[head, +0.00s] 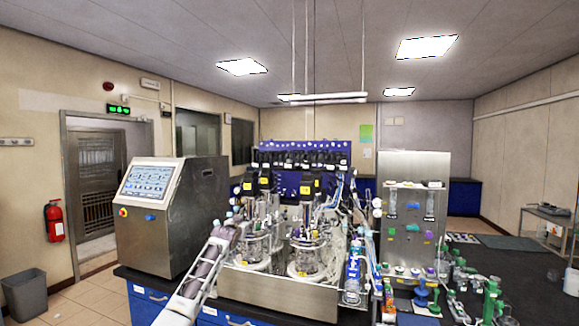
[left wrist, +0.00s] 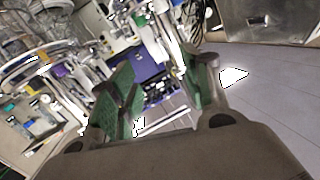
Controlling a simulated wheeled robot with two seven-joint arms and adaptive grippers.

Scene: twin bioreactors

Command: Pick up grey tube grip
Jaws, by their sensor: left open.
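My left gripper (head: 238,208) reaches up from the lower left in the head view, in front of the left bioreactor vessel (head: 256,245). In the left wrist view its two green-padded fingers (left wrist: 155,88) stand apart with nothing held between them. I cannot single out the grey tube grip among the crowded tubes and fittings in either view. I cannot make out my right gripper.
A second glass vessel (head: 305,256) stands to the right on the same steel bench unit. A steel console with a screen (head: 150,181) stands at left. A steel panel cabinet (head: 415,166) and several green and white fittings (head: 490,290) crowd the right side.

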